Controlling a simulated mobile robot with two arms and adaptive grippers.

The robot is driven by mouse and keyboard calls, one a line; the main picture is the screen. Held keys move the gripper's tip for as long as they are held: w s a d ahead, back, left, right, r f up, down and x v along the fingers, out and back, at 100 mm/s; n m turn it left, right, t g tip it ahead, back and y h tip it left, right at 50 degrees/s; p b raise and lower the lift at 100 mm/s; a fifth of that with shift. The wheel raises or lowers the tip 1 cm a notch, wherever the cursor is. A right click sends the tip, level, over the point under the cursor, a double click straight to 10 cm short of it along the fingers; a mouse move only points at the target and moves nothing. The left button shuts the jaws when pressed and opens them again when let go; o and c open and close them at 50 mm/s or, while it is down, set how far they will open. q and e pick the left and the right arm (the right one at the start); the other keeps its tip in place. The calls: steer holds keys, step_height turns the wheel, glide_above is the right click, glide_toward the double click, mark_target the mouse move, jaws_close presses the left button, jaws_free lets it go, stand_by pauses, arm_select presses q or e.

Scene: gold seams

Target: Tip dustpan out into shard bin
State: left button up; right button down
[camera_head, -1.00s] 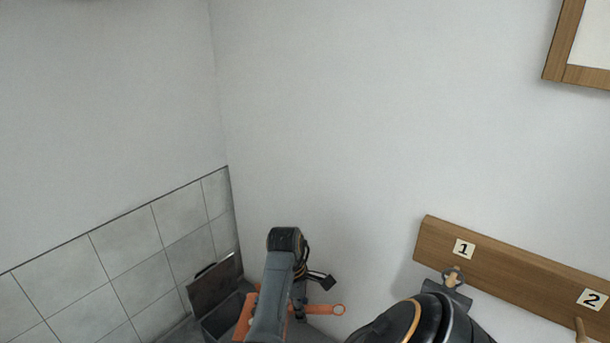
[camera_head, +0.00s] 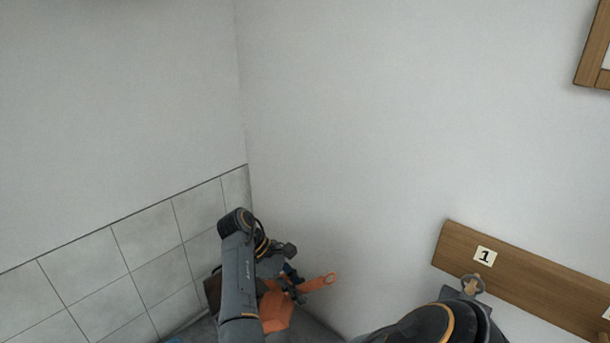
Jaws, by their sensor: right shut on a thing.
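The orange dustpan (camera_head: 276,312) is low in the middle of the head view, its pan tilted and partly behind my arm. Its handle (camera_head: 318,283), with a hole at the end, points right. My right gripper (camera_head: 291,276) is shut on the dustpan near the base of the handle. A dark brown panel (camera_head: 212,290), seemingly the raised lid of the shard bin, shows just left of my arm. The bin's opening is hidden behind my arm and the dustpan, so I cannot tell whether anything falls into it. My left gripper is not in view.
Grey wall tiles (camera_head: 140,245) run along the left wall into the corner close by. A bit of blue shows at the bottom edge.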

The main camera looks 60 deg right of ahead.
steer(key=shift+w+a+r+g, duration=0.25)
steer(key=shift+w+r+g, duration=0.15)
steer(key=shift+w+r, duration=0.15)
steer(key=shift+w+a+r+g+h, duration=0.25)
steer(key=shift+w+r+g, duration=0.1)
steer(key=shift+w+g, duration=0.15)
steer(key=shift+w+a+r+g+h, duration=0.25)
steer(key=shift+w+r+g+h, duration=0.1)
steer(key=shift+w, duration=0.3)
steer(key=shift+w+a+r+g+h, duration=0.2)
steer(key=shift+w+a+r+g, duration=0.1)
steer(key=shift+w+g, duration=0.2)
steer(key=shift+r, duration=0.4)
